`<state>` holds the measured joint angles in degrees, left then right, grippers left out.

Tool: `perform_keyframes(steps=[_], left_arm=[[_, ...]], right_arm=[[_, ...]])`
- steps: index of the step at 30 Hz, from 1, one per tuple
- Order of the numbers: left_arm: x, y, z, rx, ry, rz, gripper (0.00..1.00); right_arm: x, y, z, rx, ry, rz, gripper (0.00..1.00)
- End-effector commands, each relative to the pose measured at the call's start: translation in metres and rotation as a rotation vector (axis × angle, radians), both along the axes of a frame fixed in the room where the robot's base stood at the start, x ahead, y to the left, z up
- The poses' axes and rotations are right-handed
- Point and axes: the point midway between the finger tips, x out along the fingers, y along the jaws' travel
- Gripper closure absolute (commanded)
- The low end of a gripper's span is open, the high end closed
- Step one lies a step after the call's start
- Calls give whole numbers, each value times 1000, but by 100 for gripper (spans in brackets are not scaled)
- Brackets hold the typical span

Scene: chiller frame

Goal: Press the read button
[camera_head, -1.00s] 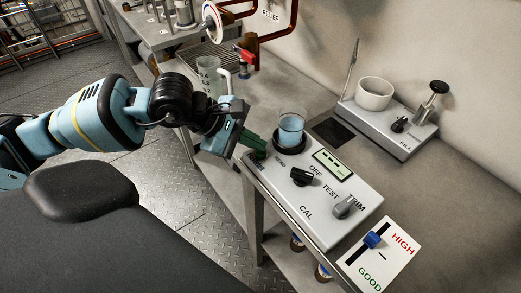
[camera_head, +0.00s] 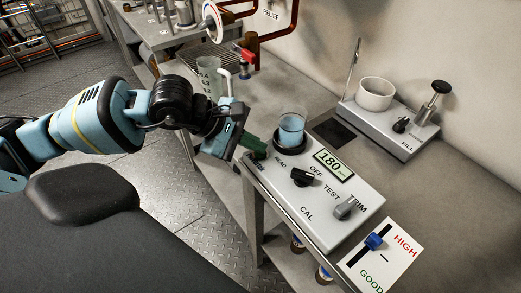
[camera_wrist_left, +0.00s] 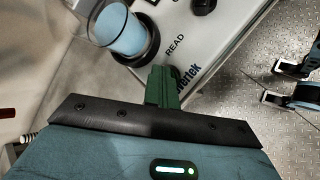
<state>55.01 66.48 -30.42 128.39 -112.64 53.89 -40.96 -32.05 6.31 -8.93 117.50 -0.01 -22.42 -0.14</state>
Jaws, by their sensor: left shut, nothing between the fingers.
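The grey-white meter box (camera_head: 322,222) stands on the bench with READ, OFF, TEST, CAL and TRIM labels. Its display (camera_head: 333,165) reads 180. My left gripper (camera_head: 260,151) is shut and empty, its green fingers at the box's back left corner beside the READ label (camera_head: 280,162). The left wrist view shows the fingertips (camera_wrist_left: 164,76) beside the READ label (camera_wrist_left: 175,44). The read button itself is not visible; the fingers may hide it. I cannot tell whether the fingertips touch the box. A glass of blue liquid (camera_head: 291,129) stands in a dark round holder beside the fingers.
A black selector knob (camera_head: 301,176) and a grey trim knob (camera_head: 345,207) stand up from the box. A HIGH/GOOD slider panel (camera_head: 380,254) lies at the front right. A fill unit (camera_head: 385,127) stands behind. A clear jug (camera_head: 209,76) is behind my wrist.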

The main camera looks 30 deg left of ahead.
Motion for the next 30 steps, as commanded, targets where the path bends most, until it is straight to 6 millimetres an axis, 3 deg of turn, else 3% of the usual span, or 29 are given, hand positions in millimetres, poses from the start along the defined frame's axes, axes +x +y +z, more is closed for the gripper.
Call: perform_keyframes(steps=[30], left_arm=[[0,0,26,0,-1,1,100]], right_arm=[[8,0,16,0,-21,0,32]])
